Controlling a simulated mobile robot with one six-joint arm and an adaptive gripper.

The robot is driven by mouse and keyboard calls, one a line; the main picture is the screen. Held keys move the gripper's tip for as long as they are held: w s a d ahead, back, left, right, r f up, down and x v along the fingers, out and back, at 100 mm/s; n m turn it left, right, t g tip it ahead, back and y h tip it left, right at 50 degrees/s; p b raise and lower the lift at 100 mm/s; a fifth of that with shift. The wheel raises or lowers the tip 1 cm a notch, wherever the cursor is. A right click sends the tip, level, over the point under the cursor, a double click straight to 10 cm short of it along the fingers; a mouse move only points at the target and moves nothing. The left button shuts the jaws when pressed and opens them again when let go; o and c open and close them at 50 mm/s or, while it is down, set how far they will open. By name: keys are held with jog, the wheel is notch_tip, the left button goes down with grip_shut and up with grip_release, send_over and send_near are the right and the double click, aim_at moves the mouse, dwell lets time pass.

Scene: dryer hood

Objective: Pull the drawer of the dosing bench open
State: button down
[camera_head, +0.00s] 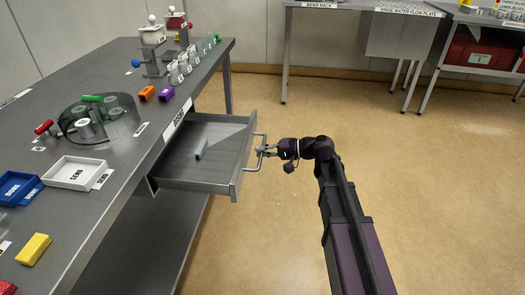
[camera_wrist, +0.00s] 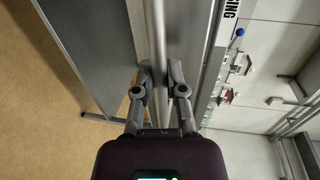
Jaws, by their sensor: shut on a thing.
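The dosing bench (camera_head: 130,85) is a long grey metal bench on the left in the head view.
On the bench stand a white tray (camera_head: 75,172), a blue tray (camera_head: 17,188), a yellow block (camera_head: 34,249), a round clear cover (camera_head: 100,120) and several small bottles. The floor (camera_head: 300,240) around my arm is clear. A rack table (camera_head: 340,8) stands at the back.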

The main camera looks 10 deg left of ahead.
jog(key=shift+a, duration=0.15)
jog(key=c, duration=0.7)
grip_release()
